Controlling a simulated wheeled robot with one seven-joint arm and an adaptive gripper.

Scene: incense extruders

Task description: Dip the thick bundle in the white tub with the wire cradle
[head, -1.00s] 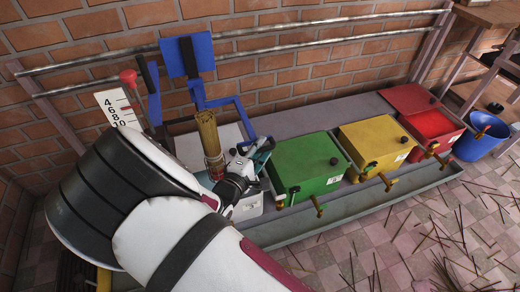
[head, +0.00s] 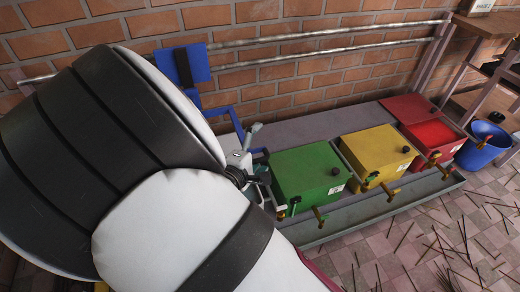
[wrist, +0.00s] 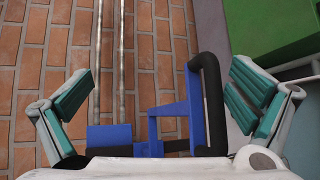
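My gripper (wrist: 165,98) is open in the wrist view, its two teal-padded fingers wide apart with nothing held between them. It shows in part in the head view (head: 254,168), just left of the green tub. A blue frame with a black grip (wrist: 195,110) appears beyond and between the fingers in the wrist view. In the head view part of a blue frame (head: 232,118) and a blue panel (head: 186,64) show behind my arm. The white tub and the thick bundle are hidden behind my arm in the head view, and I cannot make out either in the wrist view.
A green tub (head: 308,170), a yellow tub (head: 378,150) and a red tub (head: 435,132) with taps stand in a row on the grey bench. A blue bucket (head: 485,142) stands at right. Metal rails (head: 330,55) run along the brick wall. Loose sticks litter the floor.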

